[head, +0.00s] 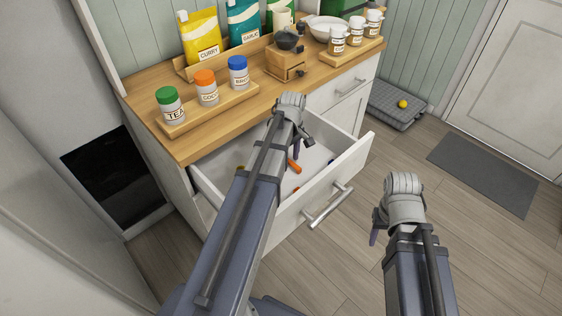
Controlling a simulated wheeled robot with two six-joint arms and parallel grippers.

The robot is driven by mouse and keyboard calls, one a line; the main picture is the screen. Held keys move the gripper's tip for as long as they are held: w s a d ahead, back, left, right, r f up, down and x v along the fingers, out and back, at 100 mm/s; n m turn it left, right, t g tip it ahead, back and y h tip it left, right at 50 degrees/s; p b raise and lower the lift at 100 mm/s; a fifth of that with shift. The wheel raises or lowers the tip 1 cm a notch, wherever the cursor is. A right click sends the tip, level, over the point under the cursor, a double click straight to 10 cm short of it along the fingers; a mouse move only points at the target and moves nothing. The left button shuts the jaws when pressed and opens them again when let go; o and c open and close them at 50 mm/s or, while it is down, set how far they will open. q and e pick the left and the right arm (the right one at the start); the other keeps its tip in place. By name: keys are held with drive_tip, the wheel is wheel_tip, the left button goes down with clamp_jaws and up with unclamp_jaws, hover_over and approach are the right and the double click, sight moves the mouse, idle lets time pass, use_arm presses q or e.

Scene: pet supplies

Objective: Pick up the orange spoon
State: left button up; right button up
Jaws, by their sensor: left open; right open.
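An orange piece (294,166), which looks like part of the orange spoon, lies in the open white drawer (348,160). A smaller orange bit shows just below it; whether it belongs to the same spoon I cannot tell. My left arm hides much of the drawer's inside. My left gripper (297,147) is open and points down over the drawer, just above the orange piece in the picture. Contact cannot be made out. My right gripper (375,232) is open, empty and in front of the drawer, over the floor.
Small dark blue (331,162) and yellow (240,168) bits show in the drawer. The wooden counter (185,150) above holds lidded jars (207,88), bags (199,37) and a grinder (287,62). The drawer handle (328,207) sticks out.

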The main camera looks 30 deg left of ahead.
use_arm(q)
drive_tip(key=shift+f, duration=0.1)
clamp_jaws()
idle(0.4)
idle(0.3)
